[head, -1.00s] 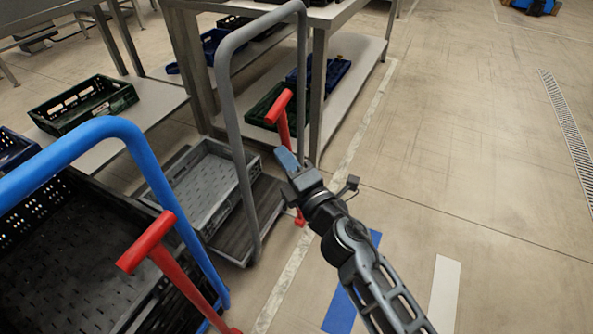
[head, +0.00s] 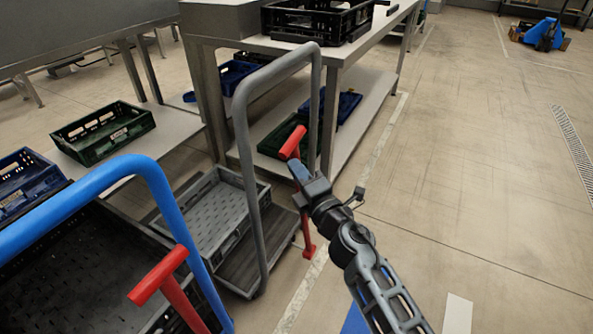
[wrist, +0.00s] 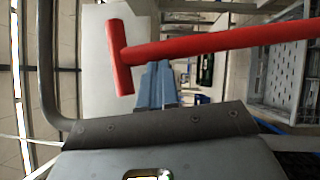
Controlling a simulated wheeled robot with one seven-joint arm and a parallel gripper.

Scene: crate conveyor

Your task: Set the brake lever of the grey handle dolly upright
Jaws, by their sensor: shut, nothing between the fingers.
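The grey handle dolly's tall grey handle (head: 243,150) stands in the middle of the head view. Its red brake lever (head: 292,142) has a T-shaped top and a foot near the floor at right of the dolly; it looks roughly upright, with a slight lean. My gripper (head: 299,171) is shut and empty, its blue fingertips close beside the lever just below the T-grip. In the wrist view the red lever (wrist: 200,47) crosses the picture just beyond my blue fingertips (wrist: 157,85). I cannot tell whether they touch. My gripper hides the lever's middle in the head view.
A blue handle dolly (head: 150,170) with a black crate and its own red lever (head: 160,276) stands at near left. A grey crate (head: 215,205) sits on the grey dolly. A steel table (head: 345,48) stands behind. Open floor lies to the right.

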